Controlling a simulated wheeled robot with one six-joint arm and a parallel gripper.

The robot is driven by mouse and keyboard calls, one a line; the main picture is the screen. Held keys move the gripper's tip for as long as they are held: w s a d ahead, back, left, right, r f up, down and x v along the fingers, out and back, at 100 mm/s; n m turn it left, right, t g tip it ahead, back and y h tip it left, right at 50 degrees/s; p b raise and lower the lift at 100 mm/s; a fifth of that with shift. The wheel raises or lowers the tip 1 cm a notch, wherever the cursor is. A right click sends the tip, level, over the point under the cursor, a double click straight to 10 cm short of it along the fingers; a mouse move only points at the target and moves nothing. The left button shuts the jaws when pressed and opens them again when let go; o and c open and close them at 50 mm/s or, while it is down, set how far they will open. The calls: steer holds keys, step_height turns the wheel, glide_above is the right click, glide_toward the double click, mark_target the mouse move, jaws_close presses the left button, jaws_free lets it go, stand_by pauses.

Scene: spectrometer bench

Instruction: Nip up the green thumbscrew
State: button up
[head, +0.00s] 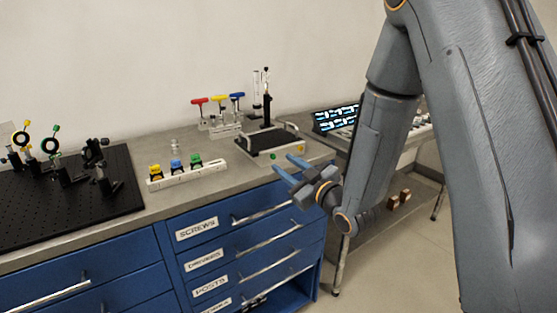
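Green parts show in three places, and I cannot tell which is the green thumbscrew. A small green knob (56,127) sits on top of a round black mount (50,146) on the breadboard at left. A green-topped piece (195,160) stands at the right end of a white rack, beside blue and yellow ones. A tiny green spot (274,156) shows on the front of a flat device with an upright post. My gripper (284,162) has its two blue fingers apart, with nothing seen between them. It is in front of the bench's right end, near the device.
The black breadboard (100,207) carries several mounts. The white rack (176,179) and the post device (257,141) stand on the grey bench. Red, yellow and blue-handled drivers (237,96) stand behind. Blue drawers (215,225) lie below; the lowest seems open. A lit screen (335,119) is at right.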

mark_target(274, 157)
steer(key=shift+p+x, duration=0.35)
steer(key=shift+x, duration=1.9)
steer(key=shift+c, duration=0.3)
jaws_close()
